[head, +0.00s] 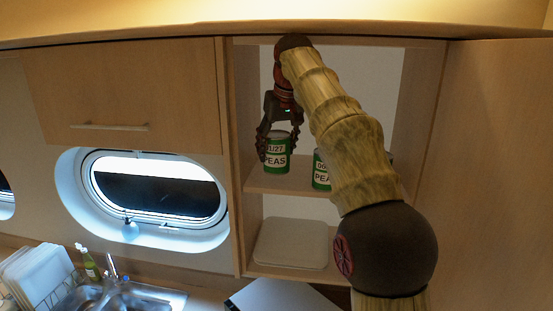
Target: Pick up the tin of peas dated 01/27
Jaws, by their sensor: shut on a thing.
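The tin of peas dated 01/27 (277,151) is green with a white label and stands upright at the left of the open cupboard's middle shelf (292,183). My gripper (276,143) is around it from above, with its dark fingers shut on the tin's sides. The tin is at shelf level; I cannot tell if its base touches the shelf. A second green peas tin (320,171) stands to the right on the same shelf. My arm covers its right side, and its date shows only as "06" or similar.
My arm hides the shelf's right part, where a sliver of another object shows. A pale flat tray (291,243) lies on the lower shelf. The cupboard's left upright (238,170) is close to my gripper. Left are an oval porthole (155,192), a sink (125,299) and a dish rack (35,280).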

